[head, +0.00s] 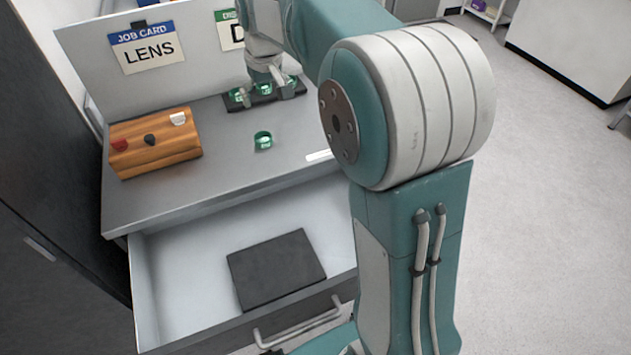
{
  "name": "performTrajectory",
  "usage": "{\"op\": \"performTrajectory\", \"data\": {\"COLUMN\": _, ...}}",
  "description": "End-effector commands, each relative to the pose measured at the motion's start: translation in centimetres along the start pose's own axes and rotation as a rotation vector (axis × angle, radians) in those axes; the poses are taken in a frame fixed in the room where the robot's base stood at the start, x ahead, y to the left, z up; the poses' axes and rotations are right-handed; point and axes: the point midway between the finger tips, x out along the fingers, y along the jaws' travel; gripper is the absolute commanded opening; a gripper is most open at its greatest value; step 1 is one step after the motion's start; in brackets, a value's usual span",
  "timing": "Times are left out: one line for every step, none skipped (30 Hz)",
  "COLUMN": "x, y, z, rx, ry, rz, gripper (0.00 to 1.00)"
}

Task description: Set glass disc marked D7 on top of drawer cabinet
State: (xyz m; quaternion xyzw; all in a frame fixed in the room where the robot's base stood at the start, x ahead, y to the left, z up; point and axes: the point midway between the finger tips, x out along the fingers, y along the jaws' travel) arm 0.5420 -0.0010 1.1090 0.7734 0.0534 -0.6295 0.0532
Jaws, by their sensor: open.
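Several small green glass discs show in the head view. A few sit on a black tray (264,101) at the back of the grey drawer cabinet (215,150). One green disc (263,140) sits by itself on the bare cabinet top, in front of the tray. The markings on the discs are too small to read, so I cannot tell which is D7. My gripper (268,90) points down over the tray, open, with its fingers around or just above a disc there. The fingers partly hide the discs, and I cannot tell whether they touch.
The cabinet's drawer (190,260) is pulled open, with a dark flat pad (276,270) inside. A wooden block (155,145) with red, black and white pieces stands at the left of the top. A LENS job card (148,48) hangs on the back panel. My arm hides the right side.

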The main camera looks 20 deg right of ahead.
Motion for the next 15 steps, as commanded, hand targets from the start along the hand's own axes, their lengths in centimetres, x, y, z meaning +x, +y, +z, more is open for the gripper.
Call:
{"op": "performTrajectory", "data": {"x": -1.5, "y": -0.3, "z": 1.6, "rx": 0.008, "ry": 0.020, "rz": 0.004, "gripper": 1.00}}
{"op": "performTrajectory", "data": {"x": -2.1, "y": -0.5, "z": 2.4, "rx": 0.013, "ry": 0.030, "rz": 0.006, "gripper": 1.00}}
{"op": "performTrajectory", "data": {"x": -3.0, "y": -0.7, "z": 3.6, "rx": 0.020, "ry": 0.042, "rz": 0.009, "gripper": 1.00}}
{"op": "performTrajectory", "data": {"x": -3.5, "y": -0.8, "z": 4.5, "rx": 0.025, "ry": 0.051, "rz": 0.010, "gripper": 1.00}}
{"op": "performTrajectory", "data": {"x": -4.1, "y": -1.0, "z": 5.5, "rx": 0.029, "ry": 0.060, "rz": 0.012, "gripper": 1.00}}
{"op": "performTrajectory", "data": {"x": -4.7, "y": -1.2, "z": 6.7, "rx": 0.036, "ry": 0.073, "rz": 0.015, "gripper": 1.00}}
{"op": "performTrajectory", "data": {"x": -5.1, "y": -1.3, "z": 7.6, "rx": 0.042, "ry": 0.083, "rz": 0.016, "gripper": 1.00}}
{"op": "performTrajectory", "data": {"x": -5.5, "y": -1.5, "z": 8.6, "rx": 0.047, "ry": 0.092, "rz": 0.018, "gripper": 1.00}}
{"op": "performTrajectory", "data": {"x": -6.1, "y": -1.7, "z": 9.9, "rx": 0.053, "ry": 0.106, "rz": 0.020, "gripper": 1.00}}
{"op": "performTrajectory", "data": {"x": -6.4, "y": -1.9, "z": 10.9, "rx": 0.057, "ry": 0.116, "rz": 0.022, "gripper": 1.00}}
{"op": "performTrajectory", "data": {"x": -6.7, "y": -2.0, "z": 11.8, "rx": 0.063, "ry": 0.125, "rz": 0.023, "gripper": 1.00}}
{"op": "performTrajectory", "data": {"x": -7.0, "y": -2.2, "z": 13.2, "rx": 0.070, "ry": 0.137, "rz": 0.025, "gripper": 1.00}}
{"op": "performTrajectory", "data": {"x": -7.2, "y": -2.4, "z": 14.2, "rx": 0.075, "ry": 0.147, "rz": 0.026, "gripper": 1.00}}
{"op": "performTrajectory", "data": {"x": -7.3, "y": -2.6, "z": 15.2, "rx": 0.079, "ry": 0.158, "rz": 0.028, "gripper": 1.00}}
{"op": "performTrajectory", "data": {"x": -7.4, "y": -2.8, "z": 16.6, "rx": 0.085, "ry": 0.169, "rz": 0.029, "gripper": 1.00}}
